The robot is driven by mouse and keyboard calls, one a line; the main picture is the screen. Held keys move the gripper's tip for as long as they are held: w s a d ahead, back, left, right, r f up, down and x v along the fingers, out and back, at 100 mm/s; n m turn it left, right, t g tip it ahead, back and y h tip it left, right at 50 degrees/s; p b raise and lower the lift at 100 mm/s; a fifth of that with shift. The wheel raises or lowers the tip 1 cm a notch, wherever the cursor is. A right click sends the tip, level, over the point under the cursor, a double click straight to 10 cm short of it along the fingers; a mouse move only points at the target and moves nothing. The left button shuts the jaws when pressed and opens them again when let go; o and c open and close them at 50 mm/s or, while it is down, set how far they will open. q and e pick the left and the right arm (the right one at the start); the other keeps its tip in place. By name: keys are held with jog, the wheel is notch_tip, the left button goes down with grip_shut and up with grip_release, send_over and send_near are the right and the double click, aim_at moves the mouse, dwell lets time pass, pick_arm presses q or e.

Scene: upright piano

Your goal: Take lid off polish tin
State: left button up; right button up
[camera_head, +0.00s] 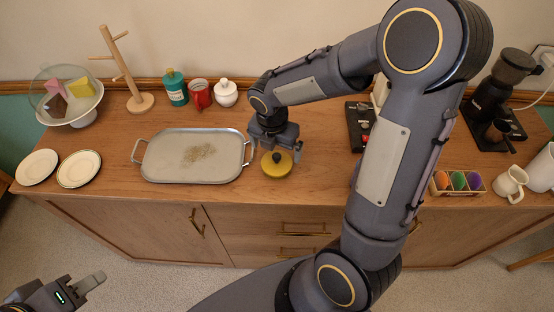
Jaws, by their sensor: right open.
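The polish tin (277,164) is a low, round yellow tin with a dark knob on its lid. It sits on the wooden sideboard, just right of the metal tray. The lid appears to be on the tin. My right gripper (273,153) is open and points down over the tin, with its fingers on either side of the knob area. I cannot tell whether they touch the lid. My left gripper (92,285) is low at the bottom left, away from the sideboard, and its jaw state is unclear.
The tray (165,172) with handles and a scatter of grains lies left of the tin. Two plates (79,169), a cake stand (81,115) and a mug tree (141,103) are further left. A green bottle (175,88), red mug (200,95) and white jar (226,93) stand behind.

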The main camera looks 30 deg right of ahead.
aim_at(276, 156)
jog(key=shift+s+f, duration=0.1)
jog(key=shift+f, duration=1.9)
jog(key=c, duration=1)
jog(key=shift+r, duration=0.1)
